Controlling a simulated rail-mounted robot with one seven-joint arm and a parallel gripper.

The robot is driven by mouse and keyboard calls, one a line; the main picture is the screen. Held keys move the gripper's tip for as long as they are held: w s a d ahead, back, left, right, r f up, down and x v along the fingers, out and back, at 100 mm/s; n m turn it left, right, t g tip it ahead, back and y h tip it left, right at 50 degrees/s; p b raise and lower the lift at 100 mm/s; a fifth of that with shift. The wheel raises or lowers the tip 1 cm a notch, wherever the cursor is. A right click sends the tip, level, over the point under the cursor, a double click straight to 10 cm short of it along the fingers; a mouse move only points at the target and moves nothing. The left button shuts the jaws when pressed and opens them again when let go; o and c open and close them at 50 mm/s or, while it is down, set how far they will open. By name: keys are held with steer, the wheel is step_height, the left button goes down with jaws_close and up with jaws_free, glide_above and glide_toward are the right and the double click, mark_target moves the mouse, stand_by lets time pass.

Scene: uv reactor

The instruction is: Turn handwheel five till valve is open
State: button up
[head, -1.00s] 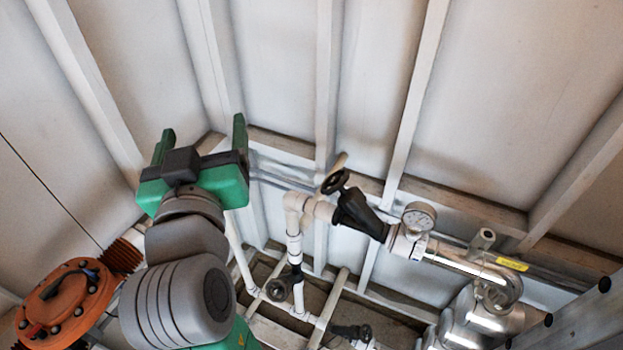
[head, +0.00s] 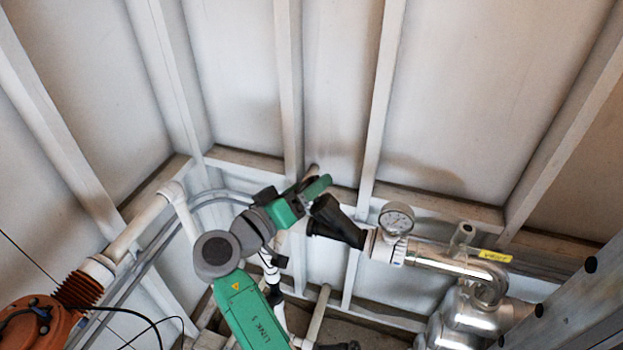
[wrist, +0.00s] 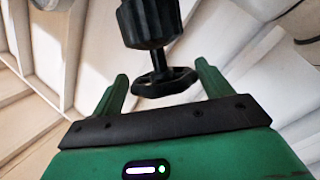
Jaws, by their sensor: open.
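A black handwheel (wrist: 165,82) on a black valve body (wrist: 150,22) shows in the wrist view, between the two green fingers of my gripper (wrist: 162,72). The fingers are spread, with a gap on each side of the wheel. In the head view my gripper (head: 306,192) is at the upper left end of the black valve body (head: 337,221) on the pipe, and it hides this handwheel. No number is readable on the wheel. Whether the valve is open cannot be told.
A pressure gauge (head: 396,218) and a steel pipe (head: 445,262) with a yellow label lie right of the valve. A lower black valve (head: 273,262) sits on white piping below my gripper. An orange flanged unit (head: 35,325) is at lower left. Wall beams run behind.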

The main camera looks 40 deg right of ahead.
steer(key=shift+w+d, duration=0.1)
steer(key=shift+d, duration=0.9)
steer(key=c, duration=0.6)
steer(key=shift+c, duration=1)
steer(key=shift+r, duration=0.15)
